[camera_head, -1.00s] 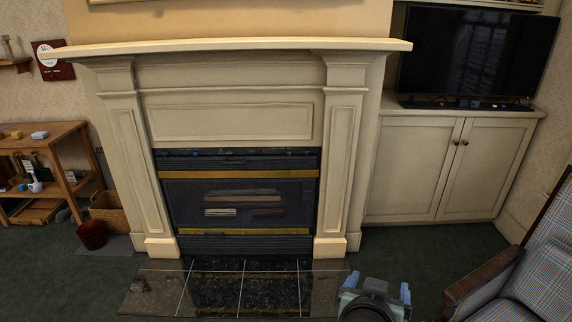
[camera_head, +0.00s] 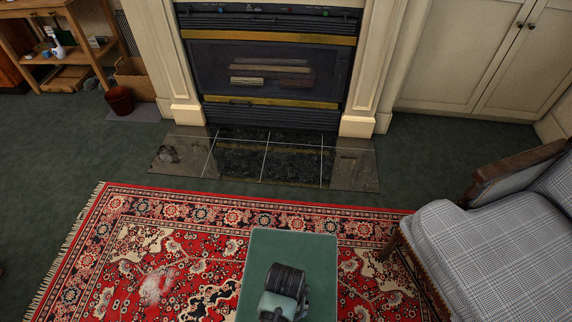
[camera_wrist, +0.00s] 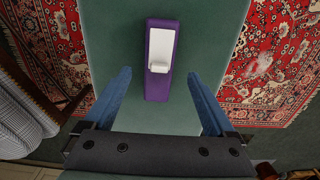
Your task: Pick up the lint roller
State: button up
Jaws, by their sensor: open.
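A purple oblong object (camera_wrist: 158,85) with a white panel and a small raised white piece lies on a flat green surface (camera_wrist: 115,45) in the wrist view. It has no clear roller shape, so I cannot tell if it is the lint roller. My gripper (camera_wrist: 160,75) is open, its two blue fingers on either side of the object and apart from it. In the head view my gripper (camera_head: 284,292) is over the green top (camera_head: 290,243), and the purple object is hidden there.
A red patterned rug (camera_head: 130,225) lies around the green-topped piece. A checked armchair (camera_head: 480,245) stands close on the right. A fireplace (camera_head: 265,75) with a dark hearth (camera_head: 265,160) is ahead. A wooden shelf (camera_head: 75,50) and a wicker basket (camera_head: 138,78) are at left.

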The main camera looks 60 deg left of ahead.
notch_tip(320, 180, down, 6)
jog(key=shift+w+a+r+b, duration=0.1)
jog(key=shift+w+b, duration=0.05)
jog(key=shift+b, duration=1.1)
grip_shut()
